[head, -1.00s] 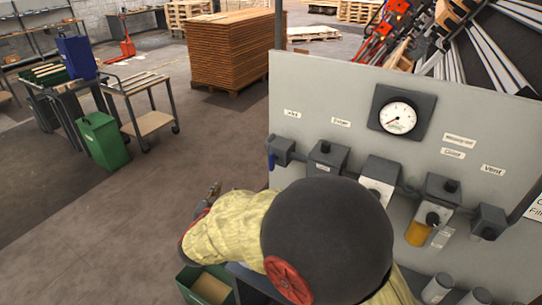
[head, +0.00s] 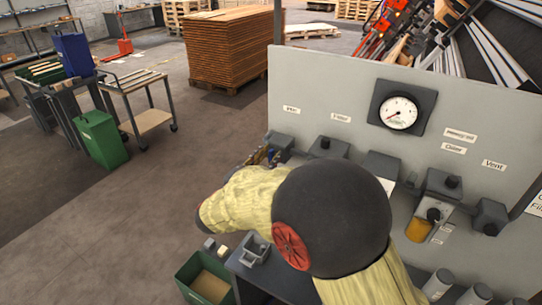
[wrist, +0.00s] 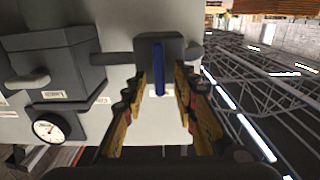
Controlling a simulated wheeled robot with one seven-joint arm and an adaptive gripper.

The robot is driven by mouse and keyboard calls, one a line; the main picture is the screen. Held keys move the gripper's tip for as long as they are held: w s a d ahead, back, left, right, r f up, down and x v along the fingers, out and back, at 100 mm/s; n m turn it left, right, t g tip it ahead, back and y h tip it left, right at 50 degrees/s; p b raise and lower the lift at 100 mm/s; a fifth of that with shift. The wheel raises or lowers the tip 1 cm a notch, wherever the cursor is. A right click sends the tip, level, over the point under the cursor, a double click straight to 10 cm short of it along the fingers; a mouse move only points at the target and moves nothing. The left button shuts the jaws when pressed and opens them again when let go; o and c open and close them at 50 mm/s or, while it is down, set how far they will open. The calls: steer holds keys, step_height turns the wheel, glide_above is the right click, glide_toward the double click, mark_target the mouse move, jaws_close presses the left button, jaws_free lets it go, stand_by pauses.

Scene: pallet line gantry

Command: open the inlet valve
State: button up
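The inlet valve (head: 280,142) is a dark grey block at the left end of the panel, under a small label that appears to read "Inlet" (head: 291,109). In the wrist view its blue lever (wrist: 159,60) stands lengthwise in front of the grey valve body (wrist: 174,46). My gripper (wrist: 160,84) is open, with one yellow and black finger on each side of the lever and a gap visible on both sides. In the head view my gripper (head: 262,156) is at the valve, partly hidden by my arm, and the lever is mostly covered.
The grey panel (head: 320,80) carries a round gauge (head: 398,112) and a filter housing (head: 327,147) right of the valve. A green bin (head: 205,278) and a dark bench with a small grey holder (head: 254,249) lie below. Open floor is to the left.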

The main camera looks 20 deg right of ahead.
steer(key=shift+w+d, duration=0.35)
jaws_close()
stand_by(0.5)
